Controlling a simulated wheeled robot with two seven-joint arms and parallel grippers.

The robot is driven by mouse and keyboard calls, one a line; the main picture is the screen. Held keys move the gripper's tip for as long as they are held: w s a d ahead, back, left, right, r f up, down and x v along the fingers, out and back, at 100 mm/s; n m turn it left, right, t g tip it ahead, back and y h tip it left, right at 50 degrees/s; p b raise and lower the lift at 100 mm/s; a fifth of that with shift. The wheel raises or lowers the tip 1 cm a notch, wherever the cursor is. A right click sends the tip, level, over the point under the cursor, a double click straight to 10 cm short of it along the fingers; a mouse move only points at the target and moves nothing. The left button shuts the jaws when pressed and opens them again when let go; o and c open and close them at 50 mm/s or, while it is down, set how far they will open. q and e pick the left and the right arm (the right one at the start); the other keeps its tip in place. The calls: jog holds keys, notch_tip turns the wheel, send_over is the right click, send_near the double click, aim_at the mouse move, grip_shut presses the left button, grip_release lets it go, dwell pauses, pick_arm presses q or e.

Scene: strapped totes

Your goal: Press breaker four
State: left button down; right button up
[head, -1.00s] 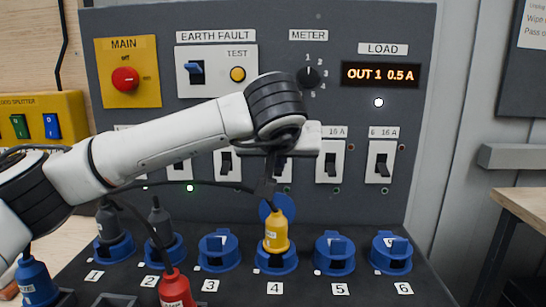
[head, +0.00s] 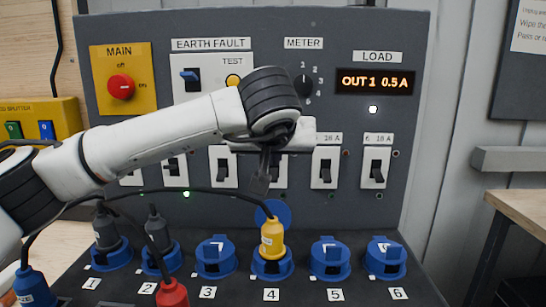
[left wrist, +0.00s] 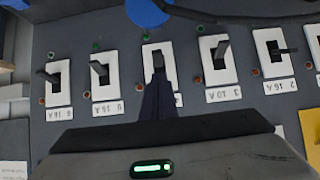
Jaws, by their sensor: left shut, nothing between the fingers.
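Breaker four (head: 280,170) is a white plate with a dark toggle on the grey panel, above socket 4. In the head view my left gripper (head: 259,187) hides much of it. In the left wrist view, where the panel is upside down, breaker four's plate (left wrist: 171,52) is behind the fingertips of my left gripper (left wrist: 158,77). The fingers are shut and empty, with their tips over the toggle. Touch and the toggle's position cannot be told. My right gripper is not in view.
Breaker three (head: 223,167) and breaker five (head: 325,167) flank it closely. A yellow plug (head: 272,240) stands in socket 4 below, its black cable arching left past my gripper. The load display (head: 375,81) reads OUT 1 0.5 A. A red plug (head: 172,297) is at the front.

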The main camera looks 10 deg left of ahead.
pick_arm(q)
jog(key=s+d+r+b, duration=0.1)
jog(key=s+d+r, duration=0.1)
jog(key=s, duration=0.9)
jog(key=shift+r, duration=0.15)
jog(key=shift+d, duration=0.1)
